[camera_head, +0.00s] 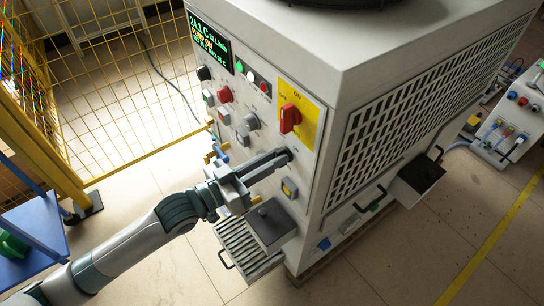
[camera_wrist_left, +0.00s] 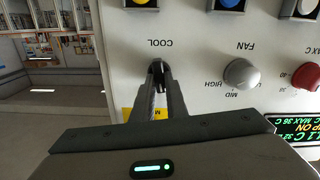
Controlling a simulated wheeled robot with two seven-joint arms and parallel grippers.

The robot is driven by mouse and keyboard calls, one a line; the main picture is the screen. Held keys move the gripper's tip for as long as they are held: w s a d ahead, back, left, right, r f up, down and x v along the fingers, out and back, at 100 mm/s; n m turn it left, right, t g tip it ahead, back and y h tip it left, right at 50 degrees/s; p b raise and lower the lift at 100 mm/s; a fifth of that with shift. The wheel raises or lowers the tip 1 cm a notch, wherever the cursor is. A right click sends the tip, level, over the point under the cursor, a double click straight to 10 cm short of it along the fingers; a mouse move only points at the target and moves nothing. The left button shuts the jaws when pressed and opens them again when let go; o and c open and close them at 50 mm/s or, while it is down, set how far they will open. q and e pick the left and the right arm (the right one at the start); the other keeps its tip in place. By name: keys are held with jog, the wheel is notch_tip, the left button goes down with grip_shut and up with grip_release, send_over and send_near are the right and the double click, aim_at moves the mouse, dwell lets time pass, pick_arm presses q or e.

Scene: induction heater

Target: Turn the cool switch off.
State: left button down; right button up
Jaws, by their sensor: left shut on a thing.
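The cool switch (camera_wrist_left: 157,66) is a small dark knob on the light front panel. It sits by the upside-down COOL label in the left wrist view. My left gripper (camera_wrist_left: 158,76) has its two fingers closed around the knob, which hides most of it and its exact angle. In the head view my left gripper (camera_head: 284,156) reaches in from the left and its tips touch the panel near its right edge. The right gripper is in neither view.
A red rotary switch (camera_head: 290,118) on a yellow plate (camera_head: 308,108) is above my left gripper. The grey fan knob (camera_wrist_left: 241,74) is beside it. A lit display (camera_head: 208,42) is higher up. A grey box (camera_head: 270,226) juts out below. A yellow fence (camera_head: 110,90) stands left.

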pick_arm(q)
jog(key=c, duration=1.8)
grip_release()
jog(key=shift+o, duration=0.2)
jog(key=shift+s+a, duration=0.1)
jog(key=shift+a, duration=0.05)
